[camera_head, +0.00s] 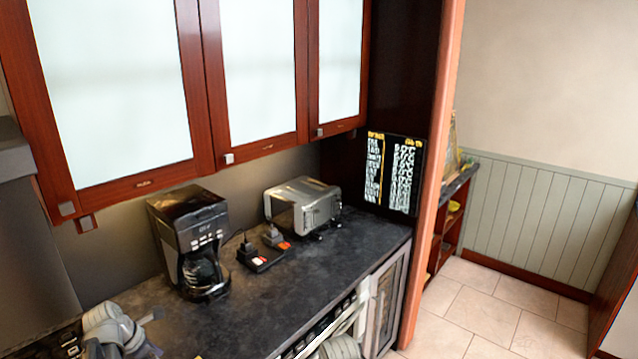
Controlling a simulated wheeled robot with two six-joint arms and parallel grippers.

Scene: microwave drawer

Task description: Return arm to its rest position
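Grey rounded links of my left arm (112,330) show at the lower left, over the near end of the dark countertop (255,300). A grey rounded part of my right arm (338,348) shows at the bottom edge, in front of the cabinets under the counter. No object is seen held.
A black coffee maker (185,230), a silver toaster (303,204) and a small black device (262,256) stand on the counter. A silver bar (325,332) and a glass-fronted appliance (386,300) are below. Wall cabinets (120,90) hang above. Tiled floor (500,310) at right is clear.

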